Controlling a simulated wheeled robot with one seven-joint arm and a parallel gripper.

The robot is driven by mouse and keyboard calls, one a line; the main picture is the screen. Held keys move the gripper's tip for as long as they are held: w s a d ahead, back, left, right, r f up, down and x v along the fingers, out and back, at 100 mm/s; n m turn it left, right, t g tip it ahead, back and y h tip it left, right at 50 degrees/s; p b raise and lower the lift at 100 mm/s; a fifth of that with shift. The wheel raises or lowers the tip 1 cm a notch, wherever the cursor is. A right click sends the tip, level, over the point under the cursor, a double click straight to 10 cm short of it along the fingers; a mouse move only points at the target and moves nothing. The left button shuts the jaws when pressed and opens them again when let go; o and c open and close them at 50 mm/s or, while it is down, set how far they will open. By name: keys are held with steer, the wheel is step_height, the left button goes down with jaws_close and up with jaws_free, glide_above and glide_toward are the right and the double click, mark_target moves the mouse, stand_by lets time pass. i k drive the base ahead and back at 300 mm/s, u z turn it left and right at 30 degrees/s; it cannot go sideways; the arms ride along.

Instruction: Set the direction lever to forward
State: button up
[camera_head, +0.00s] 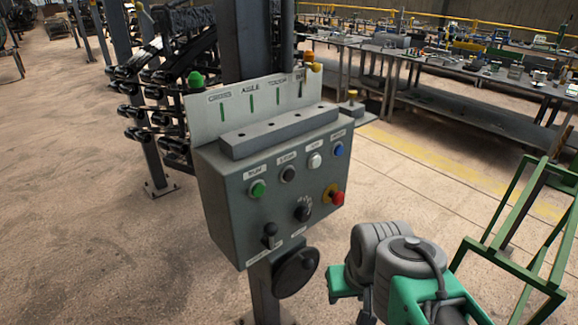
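The grey control box (225,210) stands on a post in the middle of the view. A small black lever (269,236) with a dark knob stands out low on the left of its front face. It looks roughly upright, with labels beside it too small to read. My grey and green arm (405,258) is at the lower right, in front and to the right of the box, apart from the lever. I cannot make out my fingertips or whether they hold anything.
The box also carries a green button (257,189), black, white and blue buttons, a black rotary knob (303,213) and a red stop button (335,196). A black handwheel (296,272) is below. A green frame (520,240) stands at right.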

mark_target(270, 229)
steer(key=z, duration=0.05)
steer(key=k, duration=1.1)
steer(key=u, duration=1.2)
steer(key=i, duration=0.8)
steer(key=u, duration=0.45)
